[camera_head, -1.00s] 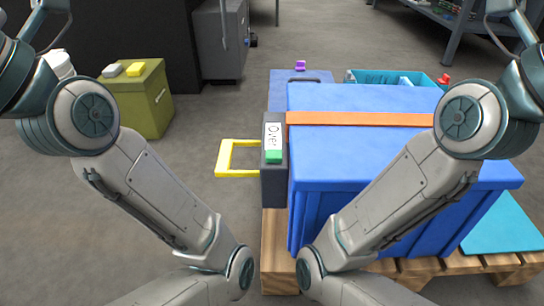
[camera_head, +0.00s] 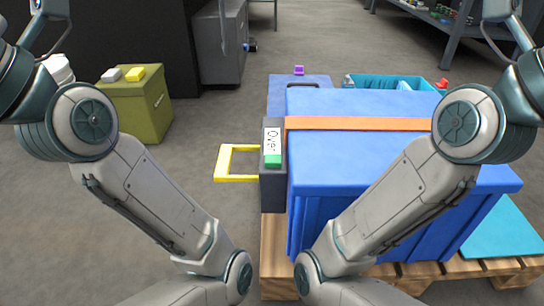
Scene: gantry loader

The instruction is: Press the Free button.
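No button with a readable "Free" label shows. A dark grey box (camera_head: 273,195) at the left side of a big blue crate (camera_head: 350,155) carries a white label reading "Over" (camera_head: 271,136) and a green button (camera_head: 272,161). A yellow square loop (camera_head: 222,164) sticks out to its left. An olive box (camera_head: 150,112) at the left has a white block (camera_head: 111,75) and a yellow block (camera_head: 134,74) on top; its side marking is too small to read. Both my arms show, but neither gripper is in view.
The blue crate, with an orange strap (camera_head: 360,124), stands on a wooden pallet (camera_head: 275,245). Behind are a purple piece (camera_head: 299,70), a teal bin (camera_head: 423,82) and a red piece (camera_head: 441,84). A grey cabinet (camera_head: 218,45) and shelving (camera_head: 449,30) stand farther back.

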